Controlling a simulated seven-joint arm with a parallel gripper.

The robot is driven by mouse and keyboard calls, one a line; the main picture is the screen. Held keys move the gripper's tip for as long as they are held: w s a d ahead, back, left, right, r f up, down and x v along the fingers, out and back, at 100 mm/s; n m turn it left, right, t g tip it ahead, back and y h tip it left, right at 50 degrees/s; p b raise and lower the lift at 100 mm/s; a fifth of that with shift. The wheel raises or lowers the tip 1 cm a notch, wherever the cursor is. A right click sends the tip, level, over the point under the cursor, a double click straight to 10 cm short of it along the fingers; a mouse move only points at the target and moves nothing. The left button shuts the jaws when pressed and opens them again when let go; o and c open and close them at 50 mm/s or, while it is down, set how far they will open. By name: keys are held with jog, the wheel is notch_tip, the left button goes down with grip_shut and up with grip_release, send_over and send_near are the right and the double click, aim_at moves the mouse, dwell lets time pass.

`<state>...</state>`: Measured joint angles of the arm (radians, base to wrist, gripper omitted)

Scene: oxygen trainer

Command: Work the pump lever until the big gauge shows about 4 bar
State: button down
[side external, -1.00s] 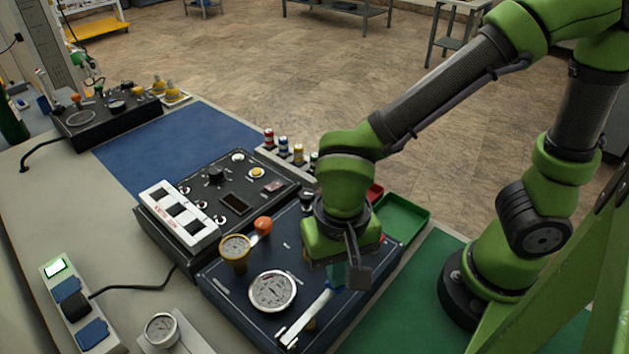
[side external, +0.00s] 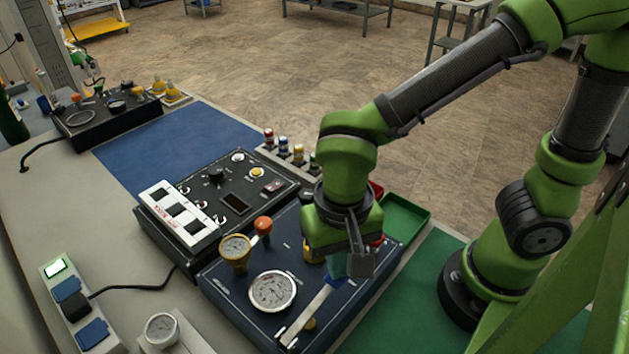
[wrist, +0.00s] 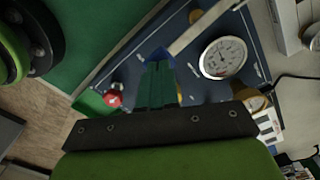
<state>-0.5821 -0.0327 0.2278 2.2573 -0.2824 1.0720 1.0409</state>
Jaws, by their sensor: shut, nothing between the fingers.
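The big gauge (side external: 272,291) is a round white dial on the dark blue panel (side external: 231,307). It also shows in the wrist view (wrist: 223,57). Its needle is too small to read surely. The pump lever (side external: 308,316) is a pale flat bar at the panel's near edge. It also shows in the wrist view (wrist: 200,25). A blue grip (wrist: 158,55) is at its end, partly hidden by my fingers. My gripper (side external: 345,270) is shut and empty, with its fingertips at the lever's grip. I cannot tell whether they touch.
A small gauge on a yellow base (side external: 235,250) and an orange knob (side external: 263,225) stand behind the big gauge. A black control box (side external: 225,190) sits beyond the panel. A green tray (side external: 404,217) lies right of my gripper.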

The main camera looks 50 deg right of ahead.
jog(key=shift+f, duration=1.85)
jog(key=shift+r, duration=1.95)
jog(key=shift+f, duration=1.95)
jog(key=shift+r, duration=1.95)
